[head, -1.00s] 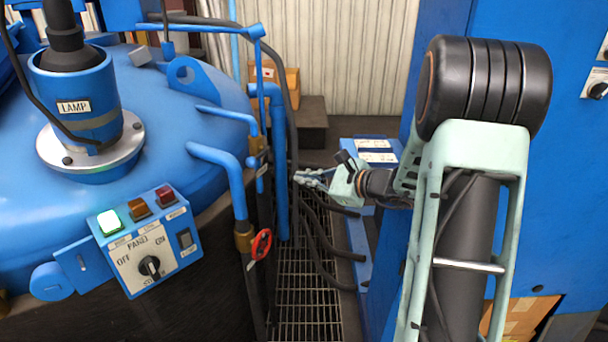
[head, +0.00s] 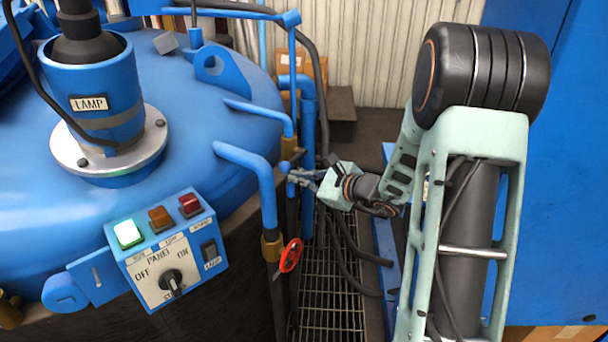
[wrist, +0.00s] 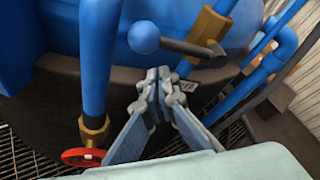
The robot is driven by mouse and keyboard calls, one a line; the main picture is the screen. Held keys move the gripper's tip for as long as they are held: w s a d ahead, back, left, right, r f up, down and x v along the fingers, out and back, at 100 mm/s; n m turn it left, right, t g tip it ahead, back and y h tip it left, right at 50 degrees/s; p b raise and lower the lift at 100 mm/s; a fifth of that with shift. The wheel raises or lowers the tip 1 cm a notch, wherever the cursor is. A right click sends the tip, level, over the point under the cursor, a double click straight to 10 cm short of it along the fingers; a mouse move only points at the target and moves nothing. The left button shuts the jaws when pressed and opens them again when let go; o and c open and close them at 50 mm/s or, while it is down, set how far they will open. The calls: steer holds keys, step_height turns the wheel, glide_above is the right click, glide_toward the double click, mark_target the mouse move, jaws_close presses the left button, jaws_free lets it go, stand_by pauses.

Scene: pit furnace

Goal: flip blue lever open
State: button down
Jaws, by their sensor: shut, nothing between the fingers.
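The lever is a dark rod with a blue ball knob (wrist: 143,37) at its left end in the wrist view. The rod runs right to a brass valve (wrist: 210,28) on a blue pipe. My gripper (wrist: 158,78) is shut and empty, with its fingertips below the rod in that view and a small gap showing. In the head view my gripper (head: 293,177) is beside the blue pipes, just below the brass fitting (head: 289,147). The lever is too small there to make out clearly. A label behind the fingers is partly hidden.
A red handwheel (head: 291,255) sits low on the near blue pipe (head: 266,195); it also shows in the wrist view (wrist: 82,157). The furnace lid (head: 200,110) and control panel (head: 167,262) are at left. Dark hoses hang over the floor grating (head: 325,310). A blue cabinet (head: 560,200) stands right.

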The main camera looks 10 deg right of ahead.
steer(key=shift+s+a+r+p, duration=0.2)
steer(key=shift+s+r+p, duration=0.15)
steer(key=shift+r, duration=0.2)
steer(key=shift+s+a+r+p, duration=0.2)
steer(key=shift+s+r+p, duration=0.15)
steer(key=shift+r, duration=0.2)
steer(key=shift+r, duration=0.1)
